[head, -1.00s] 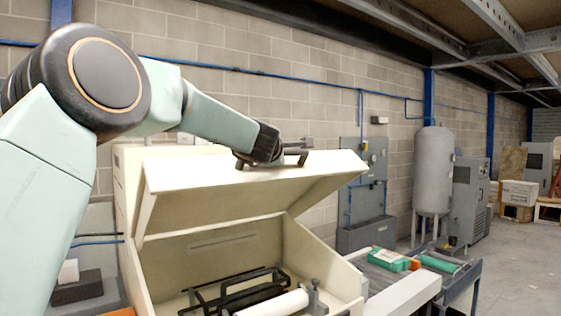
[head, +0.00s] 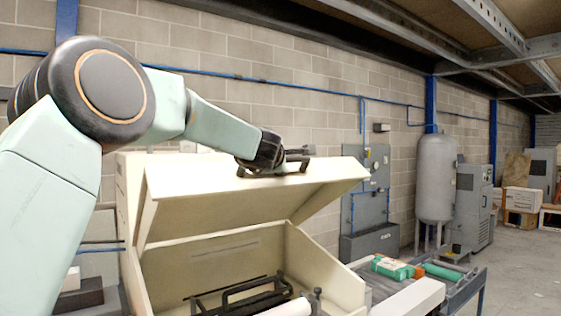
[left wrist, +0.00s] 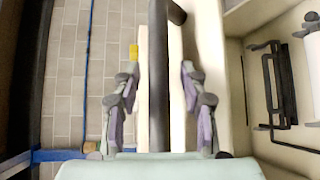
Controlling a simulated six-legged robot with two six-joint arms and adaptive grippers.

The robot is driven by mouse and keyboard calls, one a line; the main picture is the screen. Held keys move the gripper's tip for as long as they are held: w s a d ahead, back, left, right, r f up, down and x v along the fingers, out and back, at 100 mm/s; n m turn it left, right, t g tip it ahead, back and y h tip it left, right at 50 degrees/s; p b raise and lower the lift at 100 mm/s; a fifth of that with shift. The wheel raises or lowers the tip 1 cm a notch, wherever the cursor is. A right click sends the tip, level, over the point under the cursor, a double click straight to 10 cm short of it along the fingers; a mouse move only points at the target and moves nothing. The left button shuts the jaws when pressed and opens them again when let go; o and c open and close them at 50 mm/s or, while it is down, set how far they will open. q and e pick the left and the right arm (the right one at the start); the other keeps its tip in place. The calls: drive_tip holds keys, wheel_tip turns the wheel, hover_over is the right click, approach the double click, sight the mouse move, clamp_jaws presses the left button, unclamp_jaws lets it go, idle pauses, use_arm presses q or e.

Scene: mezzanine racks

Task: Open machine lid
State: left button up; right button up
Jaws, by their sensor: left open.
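The cream machine lid (head: 245,198) stands raised and tilted over the open cream machine body (head: 340,275). A dark bar handle (head: 288,168) sits on top of the lid. My left gripper (head: 290,158) is at the handle. In the left wrist view the handle (left wrist: 158,110) runs between the two fingers of the left gripper (left wrist: 160,80), which are apart, with a gap on each side of the bar. Contact cannot be told. My right gripper is in neither view.
Inside the machine are a black frame (head: 235,292) and a white roller (head: 288,308). To the right stands a conveyor (head: 432,294) with a green and white box (head: 392,267) and a green roll (head: 443,271). A block wall (head: 300,110) is behind.

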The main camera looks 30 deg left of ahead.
use_arm(q)
drive_tip(key=shift+s, duration=0.15)
drive_tip(key=v, duration=0.7)
idle(0.3)
drive_tip(key=shift+s+d, duration=0.1)
drive_tip(key=shift+s, duration=0.05)
